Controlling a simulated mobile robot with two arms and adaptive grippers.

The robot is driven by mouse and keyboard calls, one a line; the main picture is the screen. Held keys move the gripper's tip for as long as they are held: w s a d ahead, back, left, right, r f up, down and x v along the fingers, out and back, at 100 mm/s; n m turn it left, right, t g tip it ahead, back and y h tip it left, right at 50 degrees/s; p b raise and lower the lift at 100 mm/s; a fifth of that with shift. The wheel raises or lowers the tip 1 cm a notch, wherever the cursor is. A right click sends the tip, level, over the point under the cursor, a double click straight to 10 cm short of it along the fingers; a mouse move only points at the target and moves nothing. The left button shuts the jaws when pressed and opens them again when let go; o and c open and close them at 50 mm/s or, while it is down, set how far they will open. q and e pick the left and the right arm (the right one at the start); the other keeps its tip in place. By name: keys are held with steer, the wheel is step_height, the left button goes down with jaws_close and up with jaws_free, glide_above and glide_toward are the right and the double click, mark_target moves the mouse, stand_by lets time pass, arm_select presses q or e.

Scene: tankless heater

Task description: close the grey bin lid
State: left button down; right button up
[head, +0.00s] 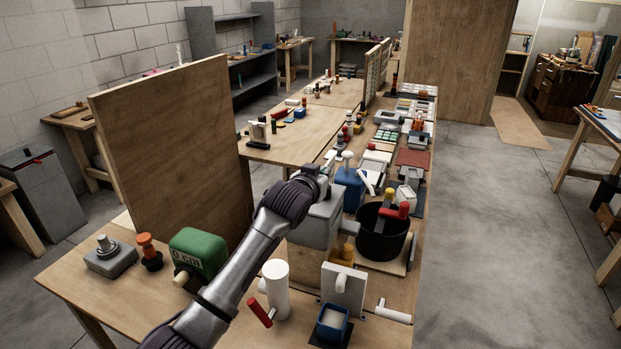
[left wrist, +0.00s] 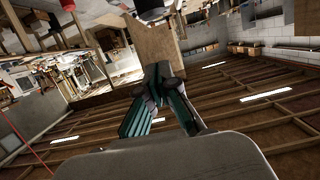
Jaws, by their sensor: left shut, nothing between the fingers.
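A grey box-like bin (head: 317,222) stands on the workbench, right under and behind my left forearm. My arm covers part of its top, so I cannot tell how far its lid stands open. My left gripper (head: 327,170) is at the bin's upper far side, shut and empty; whether it touches the lid is hidden. In the left wrist view the closed fingers (left wrist: 158,80) point up the picture. A pale grey surface fills the bottom of that view; I cannot tell whether it is the lid. My right gripper is not in view.
A black bucket (head: 382,232) stands right of the bin, and a blue container (head: 350,188) just behind it. A green block (head: 198,251) and a white cylinder (head: 276,285) flank my arm. An upright wooden panel (head: 175,150) stands left. Open floor lies right.

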arm_select(q)
steer(key=b+v, duration=0.2)
steer(key=v, duration=0.5)
steer(key=s+a+f+n+g+y, duration=0.1)
steer(key=s+a+f+g, duration=0.1)
steer(key=s+a+f, duration=0.35)
steer(key=s+a+f+g+y, duration=0.1)
steer(key=s+a+f, duration=0.1)
steer(key=s+f, duration=0.55)
steer(key=s+a+f+n+g+y, duration=0.15)
steer(key=s+a+f, duration=0.25)
steer(key=f, duration=0.5)
steer(key=s+a+f+g+y, duration=0.1)
steer(key=s+a+f+g, duration=0.2)
steer(key=s, duration=0.6)
steer(key=s+a+f+g, duration=0.15)
steer(key=s+a, duration=0.25)
steer(key=s, duration=0.5)
steer(key=s+a+f+g+y, duration=0.1)
steer(key=s+a+f, duration=0.25)
steer(key=s, duration=0.55)
step_height(320, 180, down, 29)
steer(key=s+g+b, duration=0.2)
steer(key=s+a+f+g, duration=0.1)
steer(key=s+a+f, duration=0.2)
steer(key=s+f, duration=1.2)
steer(key=shift+s+f+b, duration=0.15)
steer(key=shift+f+b, duration=0.2)
steer(key=shift+f, duration=0.05)
